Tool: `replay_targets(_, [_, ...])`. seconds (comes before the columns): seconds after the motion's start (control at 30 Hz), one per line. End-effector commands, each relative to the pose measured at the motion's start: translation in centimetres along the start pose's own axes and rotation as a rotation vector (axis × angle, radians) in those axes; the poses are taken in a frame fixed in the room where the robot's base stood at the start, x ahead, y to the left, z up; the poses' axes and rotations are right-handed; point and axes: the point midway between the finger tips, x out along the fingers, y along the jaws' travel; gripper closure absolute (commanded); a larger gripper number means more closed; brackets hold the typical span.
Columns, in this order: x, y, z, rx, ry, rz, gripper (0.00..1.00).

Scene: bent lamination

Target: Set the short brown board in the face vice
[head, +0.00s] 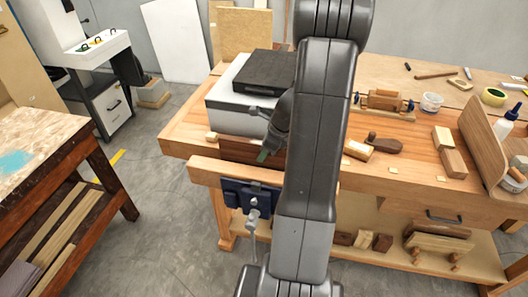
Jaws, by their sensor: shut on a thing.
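The face vice (252,194) is on the front left of the workbench, with a blue metal body and a long pale wooden jaw (212,172). A dark brown board (236,150) stands upright just behind that jaw, against the bench's front edge. Its lower edge is hidden by the jaw, so I cannot tell how deep it sits or whether it touches the vice. My gripper (263,155) points down at the board and is shut on it, with a green fingertip showing. My dark arm hides the board's right part and the right part of the vice jaw.
A white box with a black lid (268,72) stands on the bench just behind the board. To the right lie a hand plane (384,144), wood blocks and a curved wooden form (490,140). Another table (40,150) stands left across open floor.

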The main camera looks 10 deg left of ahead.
Motion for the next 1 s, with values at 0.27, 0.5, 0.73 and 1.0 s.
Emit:
replay_targets(0.27, [0.48, -0.03, -0.19, 0.000, -0.001, -0.001, 1.00])
replay_targets(0.5, [0.89, -0.03, -0.37, 0.000, 0.000, -0.001, 1.00])
replay_targets(0.73, [0.90, -0.03, -0.38, 0.000, 0.000, -0.001, 0.53])
replay_targets(1.0, [0.99, 0.02, -0.43, 0.000, 0.000, 0.001, 0.35])
